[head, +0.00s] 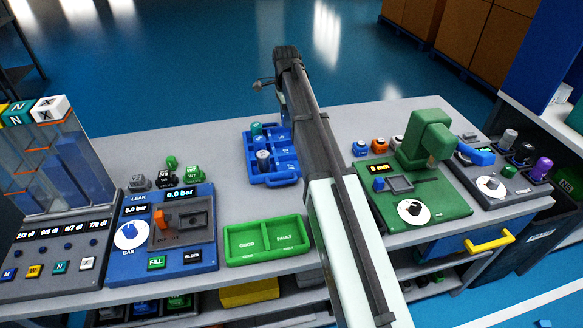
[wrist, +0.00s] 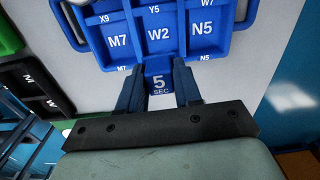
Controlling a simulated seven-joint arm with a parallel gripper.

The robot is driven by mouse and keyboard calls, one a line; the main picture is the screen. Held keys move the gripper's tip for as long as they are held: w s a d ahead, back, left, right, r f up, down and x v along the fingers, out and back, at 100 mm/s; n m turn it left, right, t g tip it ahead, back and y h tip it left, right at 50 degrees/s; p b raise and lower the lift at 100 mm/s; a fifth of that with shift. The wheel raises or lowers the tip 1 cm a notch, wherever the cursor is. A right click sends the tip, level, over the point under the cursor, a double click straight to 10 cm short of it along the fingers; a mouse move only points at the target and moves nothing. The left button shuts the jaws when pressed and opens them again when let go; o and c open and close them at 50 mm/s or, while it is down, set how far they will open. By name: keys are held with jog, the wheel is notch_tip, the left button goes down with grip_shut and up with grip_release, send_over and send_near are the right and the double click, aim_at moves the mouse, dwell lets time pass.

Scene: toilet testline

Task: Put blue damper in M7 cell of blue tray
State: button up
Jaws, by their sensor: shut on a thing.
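The blue tray (head: 271,181) sits on the bench left of my arm in the head view, with a teal cylinder (head: 257,128) and a pale-topped cylinder (head: 263,156) in its cells. In the wrist view the tray (wrist: 137,28) is at the top, partly cut off. Its M7 cell (wrist: 117,41) is left of W2 and N5, and all three look empty. My gripper (wrist: 159,88) is shut on a blue damper (wrist: 159,83) marked "5 SEC", just short of the tray's near edge in that picture. In the head view my arm hides the gripper.
A green two-part tray (head: 266,258) lies at the bench's front. A blue leak tester (head: 152,270) stands left, a green test station (head: 436,203) right. Several small coloured parts stand behind both devices. Grey bench top is clear left of the blue tray.

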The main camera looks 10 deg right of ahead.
jog(key=s+f, duration=0.1)
jog(key=s, duration=0.8)
jog(key=shift+w+a+f, duration=0.1)
jog(key=shift+w+f, duration=0.05)
jog(key=shift+f, duration=2.4)
jog(key=shift+w+f, duration=0.15)
jog(key=shift+f, duration=2.4)
jog(key=shift+f, duration=0.1)
jog(key=o, duration=0.7)
jog(key=shift+o, duration=0.2)
notch_tip(320, 180, up, 12)
